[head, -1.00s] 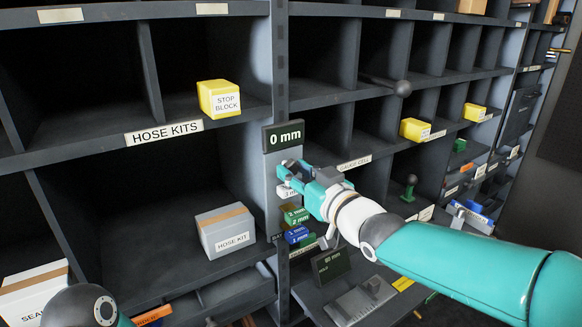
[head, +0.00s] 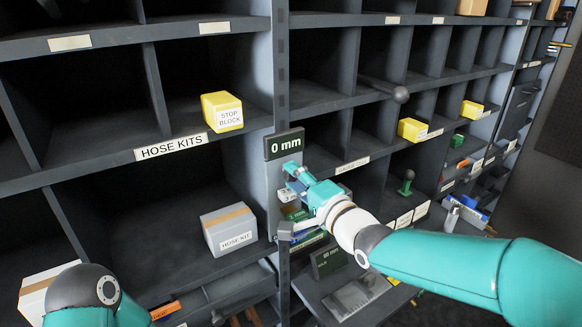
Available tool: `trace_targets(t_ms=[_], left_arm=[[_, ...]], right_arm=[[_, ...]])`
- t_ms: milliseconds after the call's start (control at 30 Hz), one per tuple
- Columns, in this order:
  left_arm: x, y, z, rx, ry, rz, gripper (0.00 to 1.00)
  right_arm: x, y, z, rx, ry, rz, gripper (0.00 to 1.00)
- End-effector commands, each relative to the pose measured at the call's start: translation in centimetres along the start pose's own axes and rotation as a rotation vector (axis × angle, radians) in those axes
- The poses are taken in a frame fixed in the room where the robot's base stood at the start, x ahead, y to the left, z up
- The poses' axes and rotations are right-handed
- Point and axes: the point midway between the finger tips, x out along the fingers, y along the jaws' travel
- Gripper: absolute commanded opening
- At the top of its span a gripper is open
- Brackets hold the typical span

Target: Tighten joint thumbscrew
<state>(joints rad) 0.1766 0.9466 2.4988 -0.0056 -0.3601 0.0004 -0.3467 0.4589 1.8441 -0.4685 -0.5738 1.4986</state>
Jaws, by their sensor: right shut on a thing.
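My right gripper (head: 292,178) is in front of the upright grey panel below the "0 mm" display (head: 285,144). It is shut at a small white labelled block (head: 287,195), which its fingers and hand partly cover. Green labelled blocks (head: 296,214) sit just below, partly behind the hand. I cannot pick out a joint thumbscrew for sure. A small grey knob-like part (head: 285,231) shows below the hand; I cannot tell what it belongs to. My left arm enters at the lower left, and its gripper is out of the picture.
Dark pigeonhole shelves fill the view. A yellow stop block (head: 222,112) and a hose kit box (head: 229,229) sit in bins left of the panel. A dark ball-ended rod (head: 400,94) sticks out at upper right. A second display (head: 328,261) stands below my right arm.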

Motion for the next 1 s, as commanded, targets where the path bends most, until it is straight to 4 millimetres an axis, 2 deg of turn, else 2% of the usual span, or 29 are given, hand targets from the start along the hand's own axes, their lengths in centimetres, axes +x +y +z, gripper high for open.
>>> trace_targets(t_ms=[133, 167, 233, 267, 633, 1000], left_arm=[[-0.9, 0.3, 0.0, 0.0, 0.0, 0.0, 0.4], [-0.7, 0.3, 0.0, 0.0, 0.0, 0.0, 0.4], [-0.6, 0.2, 0.0, 0.0, 0.0, 0.0, 0.4], [-0.6, 0.2, 0.0, 0.0, 0.0, 0.0, 0.4], [-0.3, 0.1, 0.0, 0.0, 0.0, 0.0, 0.4], [1.4, -0.5, 0.0, 0.0, 0.0, 0.0, 0.4]], right_arm=[[0.0, -0.1, -0.1, 0.215, 0.001, 0.003, 0.0], [0.0, 0.0, -0.1, 0.221, 0.002, 0.002, 0.38], [0.0, 0.1, -0.1, 0.215, 0.002, 0.001, 0.5], [0.0, 0.1, -0.1, 0.214, 0.001, 0.001, 0.53], [-0.4, 0.1, -0.1, 0.21, 0.002, 0.0, 0.53], [-4.6, 0.1, -0.1, 0.208, 0.002, -0.001, 0.53]])
